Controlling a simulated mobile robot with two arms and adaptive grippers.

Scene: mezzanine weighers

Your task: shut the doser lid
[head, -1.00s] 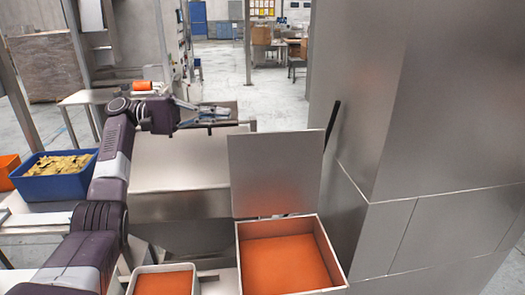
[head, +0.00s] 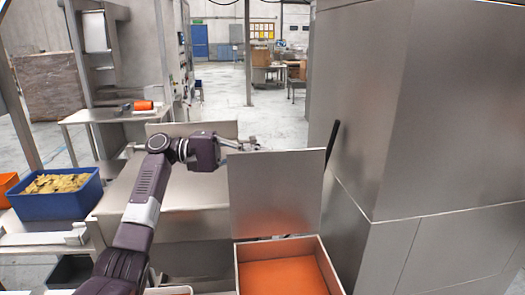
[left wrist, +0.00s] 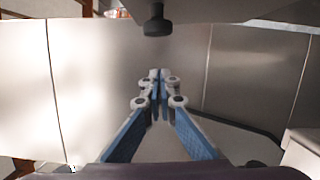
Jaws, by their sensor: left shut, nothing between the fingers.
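The doser lid (head: 276,196) is a flat metal panel standing upright at the back of the doser box (head: 333,265), whose inside is orange. The lid is open. My left gripper (head: 254,145) is at the lid's top edge near its left corner, seemingly just behind it; contact cannot be told. In the left wrist view its blue-padded fingers (left wrist: 161,80) are shut with nothing between them. A dark round knob (left wrist: 157,22) hangs from a grey surface at the top of that view; I cannot tell what it belongs to. My right gripper is not in view.
A tall steel cabinet (head: 420,120) closes off the right side, with a black bar (head: 332,140) beside the lid. A blue crate (head: 57,205) of yellowish pieces stands at the left. A steel hopper (head: 195,205) is left of the lid.

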